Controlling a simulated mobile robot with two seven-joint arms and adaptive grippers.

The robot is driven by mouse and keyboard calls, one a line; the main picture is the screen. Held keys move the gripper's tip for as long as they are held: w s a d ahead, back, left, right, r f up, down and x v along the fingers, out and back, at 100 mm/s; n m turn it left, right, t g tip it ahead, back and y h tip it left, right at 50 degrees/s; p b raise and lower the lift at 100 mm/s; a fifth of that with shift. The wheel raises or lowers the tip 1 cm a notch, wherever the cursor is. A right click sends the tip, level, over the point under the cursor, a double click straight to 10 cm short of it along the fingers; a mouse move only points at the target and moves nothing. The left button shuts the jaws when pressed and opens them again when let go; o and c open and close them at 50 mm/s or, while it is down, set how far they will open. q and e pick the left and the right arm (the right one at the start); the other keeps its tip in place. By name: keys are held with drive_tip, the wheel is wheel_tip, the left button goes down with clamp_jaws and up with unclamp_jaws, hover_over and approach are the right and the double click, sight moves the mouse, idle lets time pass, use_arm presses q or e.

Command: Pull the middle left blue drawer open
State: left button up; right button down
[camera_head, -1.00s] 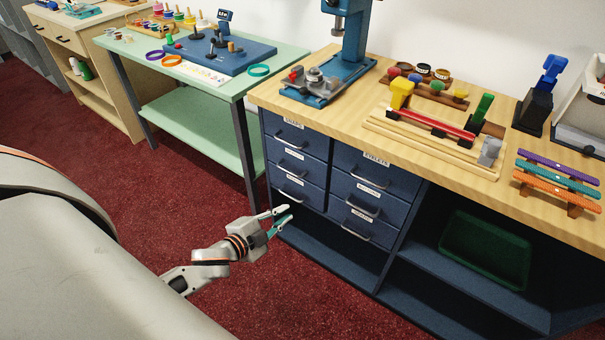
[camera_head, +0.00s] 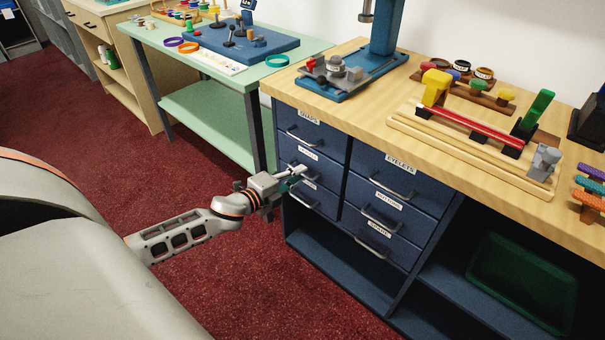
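The middle left blue drawer (camera_head: 327,175) is in the left column of the cabinet, below the top drawer (camera_head: 325,137) and above the bottom left drawer (camera_head: 320,203). Its front looks flush with its neighbours. My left gripper (camera_head: 300,175) is at this front, fingers pointing at it from the left. Its pale upper finger and teal lower finger look parted, with a small gap. They cover the drawer's handle, so I cannot tell whether they touch it. My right gripper is out of view.
The right column has several labelled drawers with metal handles, such as the top right drawer (camera_head: 405,182). A green tray (camera_head: 522,285) lies on the lower shelf. The wooden counter (camera_head: 350,118) overhangs the drawers. A mint table (camera_head: 215,118) stands to the left; red floor (camera_head: 255,280) is clear.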

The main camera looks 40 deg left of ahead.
use_arm(q)
drive_tip(key=shift+x, duration=0.8)
clamp_jaws()
